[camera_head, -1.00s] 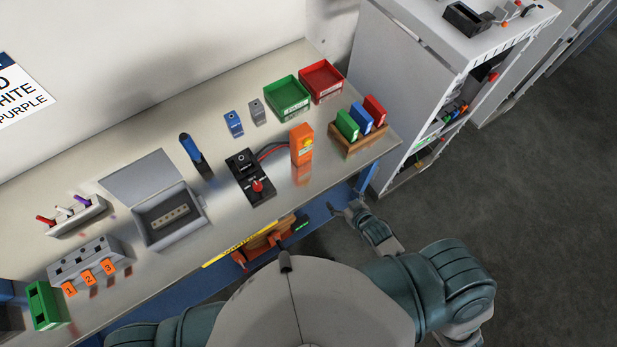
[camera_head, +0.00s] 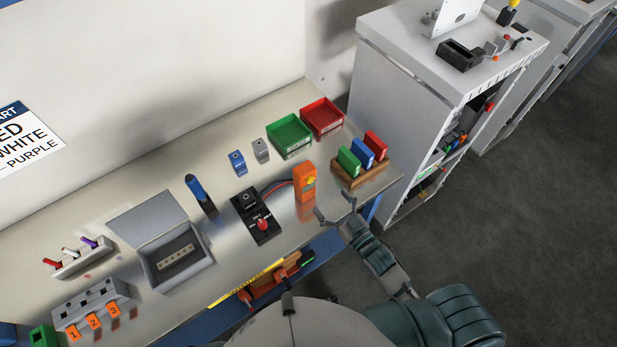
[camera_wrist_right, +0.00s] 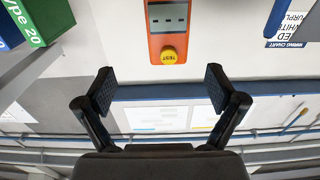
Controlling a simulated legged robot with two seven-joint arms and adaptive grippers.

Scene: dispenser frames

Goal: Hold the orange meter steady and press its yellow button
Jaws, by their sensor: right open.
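The orange meter (camera_head: 304,186) stands upright on the metal bench, right of the black device with the red knob. Its yellow button faces the bench's front edge. In the right wrist view the meter (camera_wrist_right: 154,40) shows its grey panel and the round yellow button (camera_wrist_right: 169,56) marked TEST. My right gripper (camera_head: 335,208) is at the bench's front edge, just in front of the meter and apart from it. Its two fingers (camera_wrist_right: 160,88) are spread and empty, with the meter beyond the gap between them. My left gripper is not in view.
The black device (camera_head: 257,217) is left of the meter, with a cable running towards it. A wooden rack (camera_head: 361,177) with green, blue and red blocks stands close to the right. Green (camera_head: 289,137) and red (camera_head: 322,118) trays are behind.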

